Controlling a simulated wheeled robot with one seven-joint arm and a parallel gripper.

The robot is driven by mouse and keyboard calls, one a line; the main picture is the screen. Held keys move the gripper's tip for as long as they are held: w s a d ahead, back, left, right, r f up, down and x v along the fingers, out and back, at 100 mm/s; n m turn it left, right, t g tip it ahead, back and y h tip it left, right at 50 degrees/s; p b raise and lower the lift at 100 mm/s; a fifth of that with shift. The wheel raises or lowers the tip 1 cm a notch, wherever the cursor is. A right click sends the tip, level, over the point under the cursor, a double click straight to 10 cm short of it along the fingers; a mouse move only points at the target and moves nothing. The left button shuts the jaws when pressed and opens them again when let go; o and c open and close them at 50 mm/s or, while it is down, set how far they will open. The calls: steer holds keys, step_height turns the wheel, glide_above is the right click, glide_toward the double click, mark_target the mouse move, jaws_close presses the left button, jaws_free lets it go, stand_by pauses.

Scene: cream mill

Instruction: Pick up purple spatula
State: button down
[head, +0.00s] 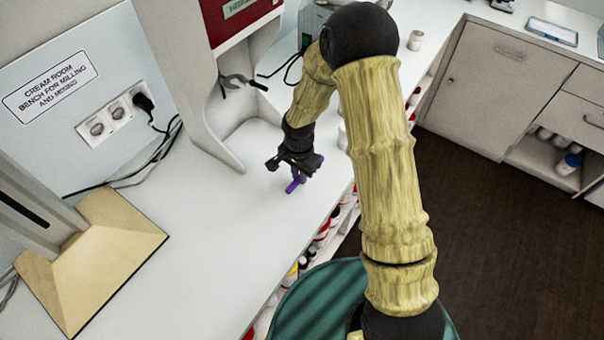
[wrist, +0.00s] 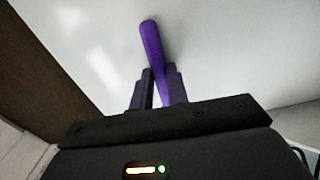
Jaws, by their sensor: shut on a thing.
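The purple spatula (head: 293,186) shows in the head view at the middle of the white bench, under my gripper (head: 298,176). In the wrist view, the spatula (wrist: 152,45) is a long purple rod that runs between the two fingers of my gripper (wrist: 158,80). The fingers are shut on it. The rod's rounded end sticks out past the fingertips, and its other end is hidden behind the gripper body. I cannot tell whether the spatula touches the bench or is just above it.
The white bench (head: 210,235) is clear left of my gripper. A beige-based stand (head: 110,250) is at the left. A white cabinet with a red panel (head: 240,20) stands behind. Bottles sit on a shelf below the bench's front edge. A small white jar (head: 416,40) stands farther back.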

steer(key=shift+r, duration=0.1)
step_height(320, 180, up, 10)
steer(key=b, duration=0.1)
steer(key=shift+b, duration=0.3)
stand_by(0.6)
